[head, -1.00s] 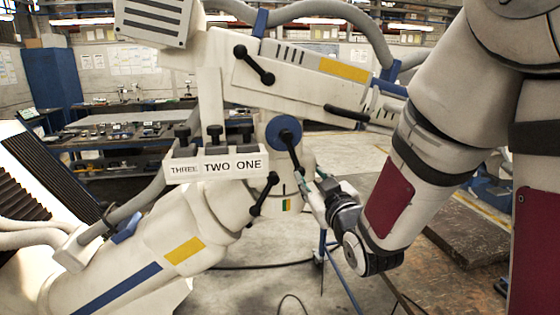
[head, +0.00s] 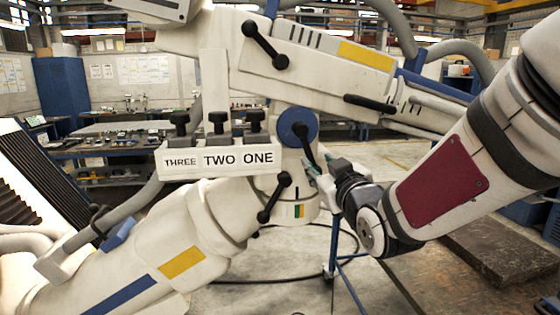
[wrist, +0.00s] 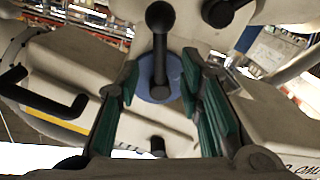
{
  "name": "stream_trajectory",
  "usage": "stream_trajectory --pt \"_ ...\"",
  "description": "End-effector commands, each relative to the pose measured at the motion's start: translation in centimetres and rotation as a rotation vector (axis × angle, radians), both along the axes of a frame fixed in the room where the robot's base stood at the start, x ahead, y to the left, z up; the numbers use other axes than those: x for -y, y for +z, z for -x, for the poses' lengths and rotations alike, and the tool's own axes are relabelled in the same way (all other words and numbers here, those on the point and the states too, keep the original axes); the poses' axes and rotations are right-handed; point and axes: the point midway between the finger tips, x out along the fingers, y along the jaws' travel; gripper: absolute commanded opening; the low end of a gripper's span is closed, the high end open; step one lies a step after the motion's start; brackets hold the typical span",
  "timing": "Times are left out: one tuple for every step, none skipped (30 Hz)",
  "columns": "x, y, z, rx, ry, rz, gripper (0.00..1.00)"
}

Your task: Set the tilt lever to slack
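Several black levers sit on the white microscope arm, and no label shows which is the tilt lever. One lever (head: 305,142) hangs from a blue disc (head: 291,122), slanting down to the right. My gripper (head: 318,175) is beside its lower end. In the wrist view, which looks upside down, this lever (wrist: 160,50) lies between the green finger pads of my gripper (wrist: 161,70), over the blue disc (wrist: 172,75). The fingers are apart, with gaps on both sides of the lever. Another lever (head: 273,198) is below, left of a green and yellow mark (head: 297,211).
Another double-knobbed lever (head: 265,45) and a black handle (head: 370,103) are on the upper arm. A block labelled THREE, TWO, ONE (head: 220,160) with black knobs is to the left. A blue stand (head: 338,262) and cables are below my gripper.

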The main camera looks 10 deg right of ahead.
Motion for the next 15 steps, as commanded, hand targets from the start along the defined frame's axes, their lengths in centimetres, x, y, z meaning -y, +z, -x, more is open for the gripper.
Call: stream_trajectory --pt "-0.1 0.0 -0.6 -0.002 0.000 0.001 0.34" --pt "-0.1 0.0 -1.0 -0.002 0.000 0.001 0.34" --pt "-0.1 0.0 -1.6 -0.002 0.000 0.001 0.34" --pt "-0.2 0.0 -2.0 -0.002 0.000 0.000 0.34" --pt "-0.2 0.0 -2.4 -0.002 0.000 0.000 0.34" --pt "-0.2 0.1 -3.0 -0.002 0.000 0.000 0.34" --pt "-0.2 0.0 -3.5 -0.003 0.000 0.001 0.34" --pt "-0.2 0.0 -3.9 -0.002 0.000 0.001 0.34" --pt "-0.3 0.0 -4.5 -0.002 0.000 0.001 0.34" --pt "-0.3 0.0 -4.9 -0.002 0.000 0.001 0.34" --pt "-0.3 0.1 -5.3 -0.001 0.001 0.001 0.34" --pt "-0.3 0.0 -5.8 -0.003 0.000 0.001 0.34" --pt "-0.4 0.0 -6.1 -0.002 0.000 0.000 0.34" --pt "-0.4 0.1 -6.3 -0.001 0.000 0.000 0.34" --pt "-0.4 0.0 -6.6 -0.002 0.000 0.000 0.34"
